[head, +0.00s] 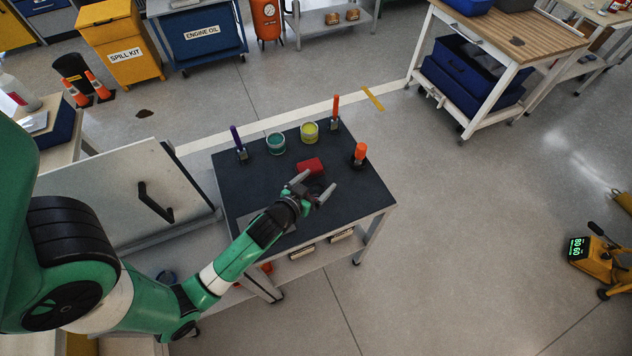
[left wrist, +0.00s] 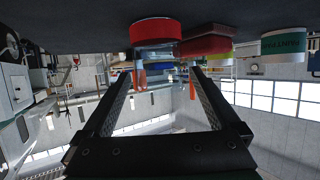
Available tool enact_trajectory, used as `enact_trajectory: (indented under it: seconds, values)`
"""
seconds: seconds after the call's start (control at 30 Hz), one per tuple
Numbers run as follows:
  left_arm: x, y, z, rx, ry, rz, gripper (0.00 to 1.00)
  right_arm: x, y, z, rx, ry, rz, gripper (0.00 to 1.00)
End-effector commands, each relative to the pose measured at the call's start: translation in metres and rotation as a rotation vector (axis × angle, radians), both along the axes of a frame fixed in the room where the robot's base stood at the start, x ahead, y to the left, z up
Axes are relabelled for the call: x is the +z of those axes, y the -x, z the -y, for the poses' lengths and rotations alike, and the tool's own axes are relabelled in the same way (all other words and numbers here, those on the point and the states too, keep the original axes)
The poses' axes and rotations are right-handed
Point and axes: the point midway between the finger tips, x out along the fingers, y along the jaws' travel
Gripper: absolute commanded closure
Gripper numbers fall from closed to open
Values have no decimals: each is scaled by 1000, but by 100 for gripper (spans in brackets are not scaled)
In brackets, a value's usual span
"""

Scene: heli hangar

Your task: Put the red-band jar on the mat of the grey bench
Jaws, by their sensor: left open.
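My left gripper (head: 318,192) is open above the dark-topped bench (head: 245,185), fingers pointing toward its far side. In the left wrist view, which is upside down, a jar with a wide red band (left wrist: 156,33) stands on the bench ahead of the open fingers (left wrist: 165,85). The jar looks apart from both fingers. In the head view the jar is hard to make out near the fingertips. A lighter grey patch (head: 286,229) on the near part of the bench top is partly hidden by my left arm; I cannot tell whether it is the mat. My right gripper is out of view.
A red block (head: 311,167) lies close beyond the fingers. A teal tin (head: 276,143), a yellow tin (head: 309,132), a purple-handled tool (head: 238,143) and two orange-topped items (head: 360,153) stand around it. A white panel with a black handle (head: 125,195) is at left.

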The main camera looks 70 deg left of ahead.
Motion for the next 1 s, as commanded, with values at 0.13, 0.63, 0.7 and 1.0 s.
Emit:
enact_trajectory:
  seconds: [0.13, 0.63, 0.7, 1.0]
  values:
    - [5, 4, 4, -1, 1, -1, 4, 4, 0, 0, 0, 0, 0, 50]
    - [43, 81, 62, -5, 0, -2, 4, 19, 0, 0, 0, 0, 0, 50]
    - [46, 86, 65, -4, 0, -1, 4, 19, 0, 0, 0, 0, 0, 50]
    - [48, 89, 66, 1, -1, 1, 4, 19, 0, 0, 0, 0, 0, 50]
